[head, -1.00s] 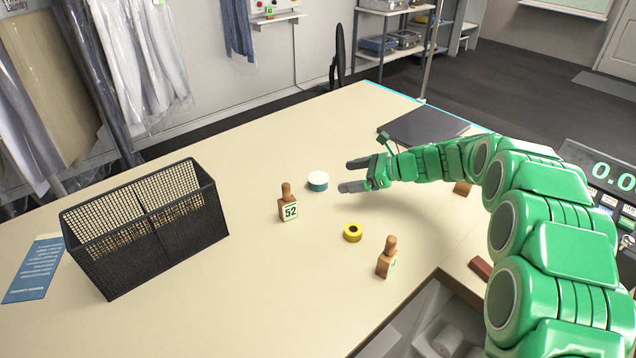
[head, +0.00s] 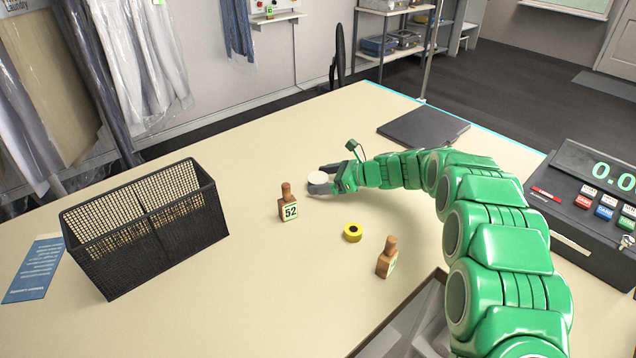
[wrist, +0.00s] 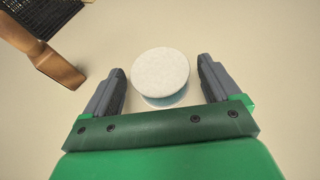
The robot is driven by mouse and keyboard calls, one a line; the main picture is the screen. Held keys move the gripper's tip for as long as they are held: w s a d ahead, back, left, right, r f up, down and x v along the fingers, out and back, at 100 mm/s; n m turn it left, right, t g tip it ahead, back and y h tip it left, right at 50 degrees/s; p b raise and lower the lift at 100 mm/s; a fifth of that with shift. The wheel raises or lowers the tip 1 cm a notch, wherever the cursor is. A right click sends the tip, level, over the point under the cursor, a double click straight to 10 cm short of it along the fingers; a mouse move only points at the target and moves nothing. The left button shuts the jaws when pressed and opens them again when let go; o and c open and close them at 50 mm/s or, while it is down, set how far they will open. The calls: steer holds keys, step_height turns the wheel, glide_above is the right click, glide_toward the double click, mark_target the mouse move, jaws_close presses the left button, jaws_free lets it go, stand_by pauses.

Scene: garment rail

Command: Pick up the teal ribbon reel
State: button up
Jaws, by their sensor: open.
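The teal ribbon reel (head: 318,181) stands on the table with its white top face up. In the head view my gripper (head: 322,182) is at the reel and its fingers hide most of the teal side. In the wrist view the reel (wrist: 160,75) lies between the two open fingers of my gripper (wrist: 162,86), with a gap on each side. A sliver of teal shows under its white top.
A wooden stand marked 52 (head: 288,204) is left of the reel. A yellow tape roll (head: 353,232) and another wooden stand (head: 387,258) are nearer. A black mesh basket (head: 150,230) stands left. A dark flat pad (head: 424,127) lies at the back right.

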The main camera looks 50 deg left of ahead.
mark_target(318, 178)
steer(key=shift+x, duration=0.9)
steer(key=shift+c, duration=0.4)
steer(key=c, duration=0.9)
steer(key=shift+c, duration=0.2)
steer(key=shift+r, duration=0.1)
step_height(318, 178, up, 3)
steer(key=shift+r, duration=0.2)
steer(key=s+d+r, duration=0.7)
steer(key=d+r, duration=0.2)
steer(key=d, duration=0.2)
steer(key=shift+s+d+r, duration=0.2)
steer(key=shift+s+d, duration=0.05)
steer(key=shift+d, duration=0.15)
